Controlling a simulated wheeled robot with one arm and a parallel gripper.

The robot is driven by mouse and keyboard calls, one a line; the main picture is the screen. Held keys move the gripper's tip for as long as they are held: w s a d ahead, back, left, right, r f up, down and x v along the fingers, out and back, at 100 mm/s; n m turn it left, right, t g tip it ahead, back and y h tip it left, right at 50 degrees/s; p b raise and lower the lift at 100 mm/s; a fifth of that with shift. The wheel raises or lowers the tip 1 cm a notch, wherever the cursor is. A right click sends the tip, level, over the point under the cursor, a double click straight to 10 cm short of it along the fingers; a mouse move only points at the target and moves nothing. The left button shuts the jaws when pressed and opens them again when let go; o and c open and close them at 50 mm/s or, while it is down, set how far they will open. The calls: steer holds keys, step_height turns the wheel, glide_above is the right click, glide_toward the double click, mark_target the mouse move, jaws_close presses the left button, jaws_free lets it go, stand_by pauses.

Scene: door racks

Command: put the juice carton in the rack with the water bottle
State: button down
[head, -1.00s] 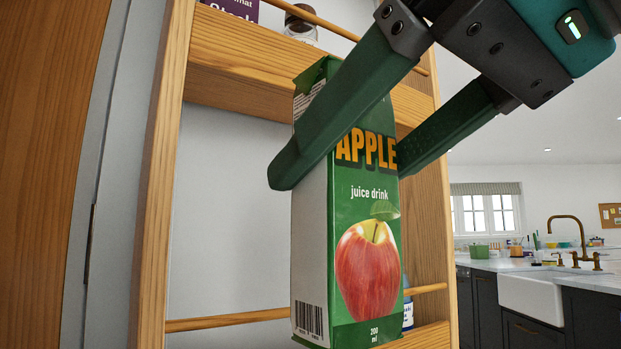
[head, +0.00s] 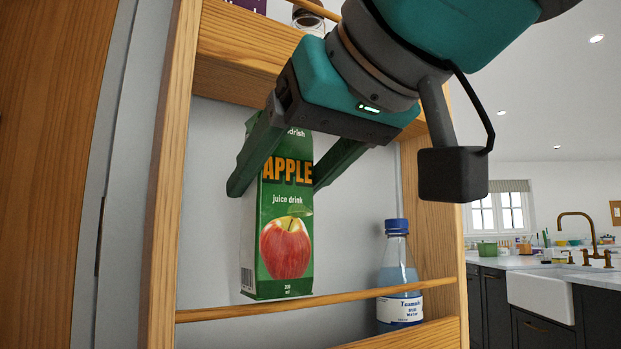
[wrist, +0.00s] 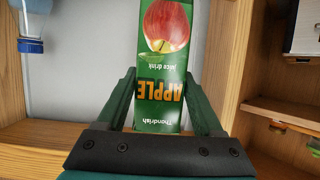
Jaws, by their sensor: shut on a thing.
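The juice carton (head: 287,215) is green with a red apple and the word APPLE. It is upright inside the lower rack, its bottom a little above the wooden front bar. My gripper (head: 280,185) is shut on the carton from above, one finger on each side; the wrist view shows the carton (wrist: 162,65) between the fingers (wrist: 162,90). The water bottle (head: 400,275), clear with a blue cap and white label, stands at the right end of the same rack. It also shows at the upper left of the wrist view (wrist: 30,28). The carton is apart from the bottle.
The rack's front bar (head: 330,299) crosses below the carton. A shelf above (head: 232,70) holds a jar (head: 308,14) and a purple box (head: 250,4). Wooden side posts bound the rack (head: 170,200). Free room lies between carton and bottle.

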steer(key=w+a, duration=0.2)
steer(key=w, duration=0.1)
steer(key=shift+w+a, duration=0.1)
steer(key=shift+w, duration=0.05)
step_height(320, 180, down, 7)
steer(key=b, duration=0.5)
steer(key=shift+r, duration=0.15)
steer(key=shift+f+b, duration=0.75)
steer(key=shift+f, duration=0.45)
steer(key=shift+f+b, duration=0.4)
steer(key=shift+f, duration=0.25)
jaws_free()
steer(key=shift+r, duration=0.1)
